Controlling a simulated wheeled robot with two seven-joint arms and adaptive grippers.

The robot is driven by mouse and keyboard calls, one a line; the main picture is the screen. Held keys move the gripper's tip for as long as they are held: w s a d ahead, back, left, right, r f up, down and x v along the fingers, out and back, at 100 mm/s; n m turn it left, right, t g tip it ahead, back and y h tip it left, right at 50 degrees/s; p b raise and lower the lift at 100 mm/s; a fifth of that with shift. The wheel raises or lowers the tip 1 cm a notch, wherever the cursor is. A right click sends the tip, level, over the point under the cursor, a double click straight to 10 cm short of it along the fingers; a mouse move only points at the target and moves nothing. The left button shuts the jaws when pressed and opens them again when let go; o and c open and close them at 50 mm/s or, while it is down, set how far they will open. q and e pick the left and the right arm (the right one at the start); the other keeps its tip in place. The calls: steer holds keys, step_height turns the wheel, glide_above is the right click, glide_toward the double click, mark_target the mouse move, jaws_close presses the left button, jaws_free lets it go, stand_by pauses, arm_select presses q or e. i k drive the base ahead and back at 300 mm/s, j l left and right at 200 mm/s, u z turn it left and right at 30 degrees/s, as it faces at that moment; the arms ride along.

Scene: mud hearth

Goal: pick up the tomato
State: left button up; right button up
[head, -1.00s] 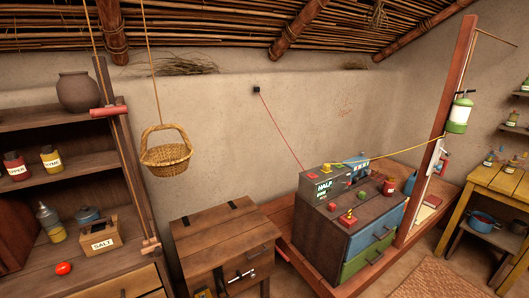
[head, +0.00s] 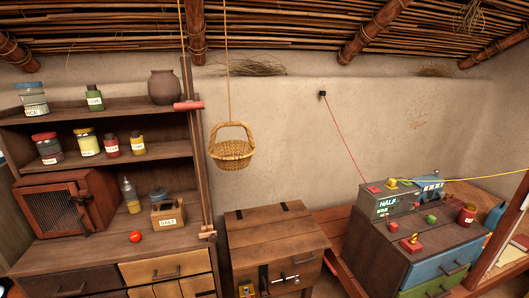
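The tomato (head: 135,237) is a small, round, bright red thing in the head view. It rests on the wooden counter (head: 80,251) of the shelf unit at the left, near the counter's front. It stands in front and to the left of a wooden box labelled SALT (head: 168,212). Nothing covers it. Neither of my grippers is in view.
A clear bottle (head: 130,196) stands behind the tomato, and a mesh-fronted cabinet (head: 62,208) stands to its left. Jars line the shelves above. A basket (head: 232,154) hangs to the right, above a wooden chest (head: 275,238). Drawers (head: 166,270) lie below the counter.

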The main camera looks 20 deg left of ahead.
mark_target(134, 236)
steer(key=u, duration=1.75)
